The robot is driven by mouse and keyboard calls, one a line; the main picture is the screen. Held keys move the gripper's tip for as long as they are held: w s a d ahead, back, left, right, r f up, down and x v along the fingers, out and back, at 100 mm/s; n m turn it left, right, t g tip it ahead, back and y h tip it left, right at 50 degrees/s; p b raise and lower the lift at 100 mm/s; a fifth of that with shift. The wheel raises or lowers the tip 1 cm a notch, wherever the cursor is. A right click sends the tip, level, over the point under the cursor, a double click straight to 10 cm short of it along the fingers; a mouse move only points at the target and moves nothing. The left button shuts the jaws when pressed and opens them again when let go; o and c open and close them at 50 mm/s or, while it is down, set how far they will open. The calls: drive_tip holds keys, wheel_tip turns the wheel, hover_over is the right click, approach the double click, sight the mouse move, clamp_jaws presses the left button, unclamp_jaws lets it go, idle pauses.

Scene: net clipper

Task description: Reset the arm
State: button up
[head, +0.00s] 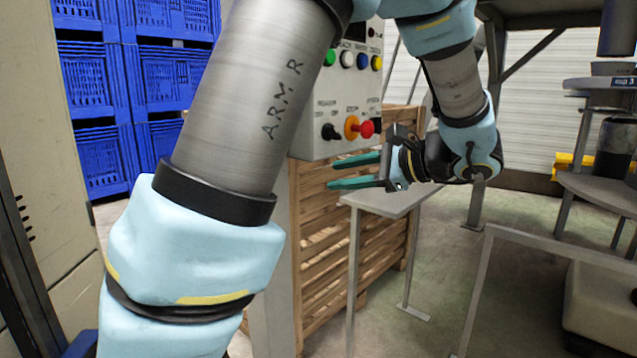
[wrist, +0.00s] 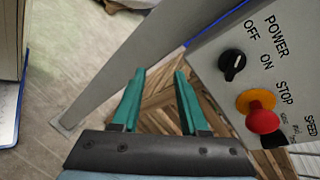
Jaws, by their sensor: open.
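My gripper (head: 333,173) is in the middle of the head view, its two green fingers apart and pointing left. Nothing is between them. It is in front of the lower part of a grey control box (head: 316,108). In the wrist view my gripper (wrist: 157,82) is open and empty, and the control box (wrist: 222,62) is to its right. The box carries a black power knob (head: 330,132) and a red stop button (head: 367,129) on an orange base. They also show in the wrist view as the knob (wrist: 232,64) and the stop button (wrist: 262,118).
A wooden crate (head: 318,262) stands below the control box. A grey metal table (head: 388,202) is just under my gripper. Blue plastic crates (head: 88,80) are stacked at the back left. A metal rail (head: 560,247) and machine are on the right. Open floor (head: 440,270) lies between.

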drive_tip(key=s+a+f+n+g+h, duration=0.4)
drive_tip(key=a+f+n+h, duration=0.2)
drive_tip(key=a+f+n, duration=0.25)
drive_tip(key=s+a+f+n+g+h, duration=0.3)
drive_tip(key=a+f+n+h, duration=0.35)
drive_tip(key=a+f, duration=0.2)
wheel_tip(320, 180, up, 12)
drive_tip(key=p, duration=1.2)
drive_tip(key=shift+d+n+p, duration=0.3)
drive_tip(key=shift+d, duration=0.05)
drive_tip(key=shift+y, duration=0.25)
